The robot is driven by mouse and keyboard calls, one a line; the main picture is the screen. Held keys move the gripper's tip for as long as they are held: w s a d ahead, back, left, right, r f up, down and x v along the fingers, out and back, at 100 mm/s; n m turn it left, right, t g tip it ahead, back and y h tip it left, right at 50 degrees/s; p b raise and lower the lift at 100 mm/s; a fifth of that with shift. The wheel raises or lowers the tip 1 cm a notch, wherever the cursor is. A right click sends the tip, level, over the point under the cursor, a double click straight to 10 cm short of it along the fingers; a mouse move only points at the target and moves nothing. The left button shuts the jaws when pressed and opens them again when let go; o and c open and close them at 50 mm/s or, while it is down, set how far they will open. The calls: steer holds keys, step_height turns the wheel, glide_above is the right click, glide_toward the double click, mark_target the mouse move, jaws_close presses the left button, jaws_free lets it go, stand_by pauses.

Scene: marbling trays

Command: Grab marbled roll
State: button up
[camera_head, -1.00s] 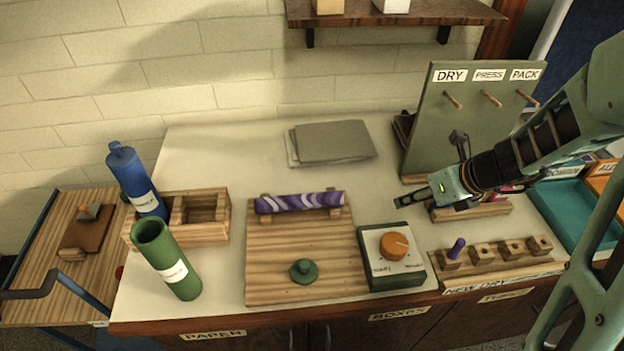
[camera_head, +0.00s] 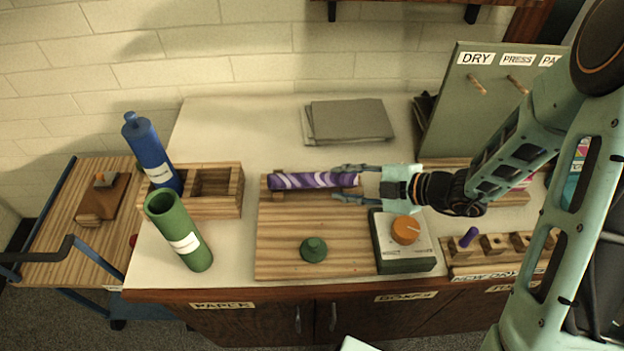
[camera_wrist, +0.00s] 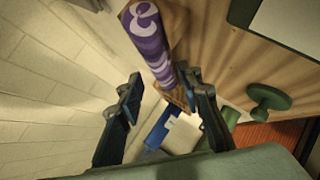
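The marbled roll (camera_head: 305,181), purple with white swirls, lies across wooden supports at the back of the wooden board (camera_head: 300,235). It also shows in the wrist view (camera_wrist: 148,38), with its swirled end face at the top. My gripper (camera_head: 342,183) is open and comes from the right, its fingers spread at the roll's right end. In the wrist view my gripper (camera_wrist: 158,82) has a wide gap between its fingers, and nothing is clamped. I cannot tell whether a finger touches the roll.
Grey sheets (camera_head: 350,120) lie behind; a pegged sign board (camera_head: 470,110) rises at right.

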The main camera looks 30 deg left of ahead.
mark_target(326, 180)
steer(key=x, duration=0.7)
steer(key=shift+w+d, duration=0.1)
steer(key=shift+w, duration=0.15)
steer(key=c, duration=0.8)
steer(key=shift+c, duration=0.2)
